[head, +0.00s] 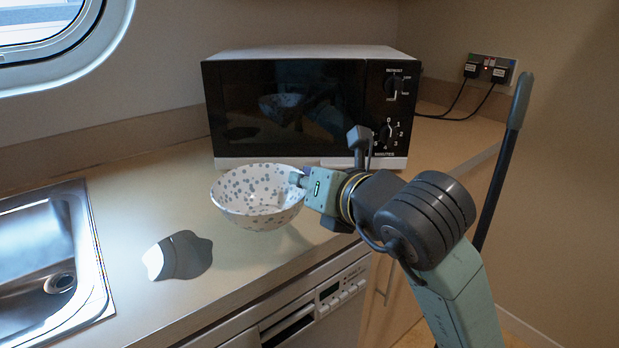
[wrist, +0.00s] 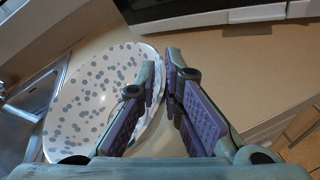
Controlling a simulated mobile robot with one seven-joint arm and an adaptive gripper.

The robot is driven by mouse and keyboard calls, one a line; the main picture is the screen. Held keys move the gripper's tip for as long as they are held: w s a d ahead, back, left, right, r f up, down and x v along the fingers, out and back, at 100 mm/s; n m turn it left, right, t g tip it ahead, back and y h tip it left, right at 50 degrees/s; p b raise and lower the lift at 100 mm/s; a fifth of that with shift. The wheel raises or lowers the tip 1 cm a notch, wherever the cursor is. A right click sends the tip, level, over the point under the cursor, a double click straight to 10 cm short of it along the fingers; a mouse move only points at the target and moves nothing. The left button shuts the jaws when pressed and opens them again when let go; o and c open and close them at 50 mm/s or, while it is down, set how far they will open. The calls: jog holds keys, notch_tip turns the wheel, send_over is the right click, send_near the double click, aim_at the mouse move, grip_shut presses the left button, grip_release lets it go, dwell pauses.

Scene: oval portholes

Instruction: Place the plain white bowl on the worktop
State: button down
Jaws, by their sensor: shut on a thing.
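A white bowl with grey spots (head: 258,200), not plain, is upright in front of the microwave in the head view. It fills the left of the wrist view (wrist: 95,100). My gripper (head: 301,180) is shut on the bowl's right rim, with the purple finger pads (wrist: 165,90) on either side of the wall. The bowl appears to be over the worktop (head: 140,205); I cannot tell for sure whether its base touches it. No plain white bowl shows.
A microwave (head: 290,105) stands behind the bowl. A sink (head: 45,265) is at the left. A flat, wavy-edged grey and white shape (head: 180,256) lies on the worktop between sink and bowl. The worktop's front edge is above a built-in appliance (head: 320,300).

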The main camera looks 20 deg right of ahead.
jog(key=shift+w+d+f+p, duration=0.7)
jog(key=shift+w+d+f, duration=0.1)
jog(key=shift+w, duration=1.2)
jog(key=shift+w+d+f+p, duration=0.65)
jog(key=shift+w+d+f, duration=0.15)
jog(key=shift+w, duration=1.15)
jog(key=shift+w+d+f+p, duration=0.7)
jog(key=shift+w+d, duration=0.1)
jog(key=shift+w, duration=1.2)
jog(key=shift+f, duration=0.1)
jog(key=c, duration=2.2)
grip_release()
jog(key=shift+f, duration=0.1)
jog(key=o, duration=0.5)
